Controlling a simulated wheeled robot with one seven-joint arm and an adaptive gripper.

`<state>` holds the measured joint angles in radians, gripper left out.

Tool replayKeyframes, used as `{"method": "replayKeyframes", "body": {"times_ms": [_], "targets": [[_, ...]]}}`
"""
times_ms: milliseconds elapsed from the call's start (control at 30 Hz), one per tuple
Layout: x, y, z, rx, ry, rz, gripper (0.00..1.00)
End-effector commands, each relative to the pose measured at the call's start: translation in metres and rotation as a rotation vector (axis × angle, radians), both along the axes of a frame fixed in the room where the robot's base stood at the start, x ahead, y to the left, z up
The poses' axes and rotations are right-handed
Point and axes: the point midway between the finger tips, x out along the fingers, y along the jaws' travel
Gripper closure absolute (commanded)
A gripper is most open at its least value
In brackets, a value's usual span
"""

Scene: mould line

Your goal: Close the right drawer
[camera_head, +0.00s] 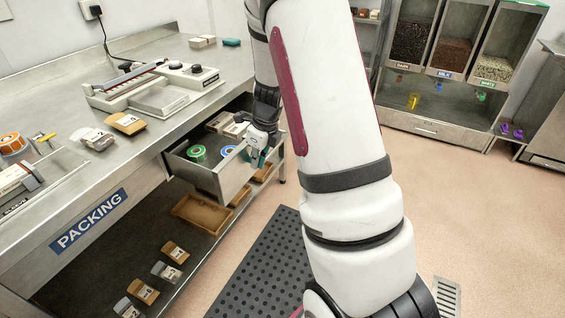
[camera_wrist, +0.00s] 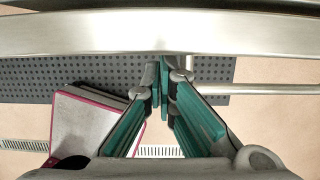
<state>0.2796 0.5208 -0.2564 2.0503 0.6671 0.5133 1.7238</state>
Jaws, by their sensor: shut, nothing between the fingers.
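The right drawer (camera_head: 232,180) is a grey metal drawer under the packing bench. It stands pulled out, with its inside showing. It holds a green-ringed roll (camera_head: 197,153), a blue-ringed roll (camera_head: 227,151) and small boxes. My gripper (camera_head: 257,160) is at the drawer's front panel, toward its far end, and partly hides it. In the wrist view my gripper's green fingers (camera_wrist: 163,75) are together with nothing between them. A pale metal bar (camera_wrist: 90,35) crosses the top of that view, just beyond the fingertips. I cannot tell whether they touch it.
The packing bench (camera_head: 160,130) carries a sealing device (camera_head: 155,90) and small packs. A lower shelf with brown trays (camera_head: 203,215) lies under the drawer. A perforated dark mat (camera_head: 265,265) covers the floor in front. Dispensers (camera_head: 450,60) stand at the back right; open floor lies between.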

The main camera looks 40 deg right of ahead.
Motion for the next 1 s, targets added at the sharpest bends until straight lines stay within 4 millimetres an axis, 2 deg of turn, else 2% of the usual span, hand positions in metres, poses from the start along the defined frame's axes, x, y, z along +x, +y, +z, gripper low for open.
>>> {"method": "replayKeyframes", "body": {"times_ms": [200, 500, 733, 1000], "targets": [[0.057, 0.022, 0.001, -0.001, -0.001, 0.006, 1.00], [0.115, 0.042, -0.001, -0.002, -0.001, 0.001, 1.00], [0.137, 0.049, 0.000, -0.001, 0.000, 0.001, 1.00], [0.143, 0.051, 0.000, 0.000, 0.000, -0.002, 1.00]]}}
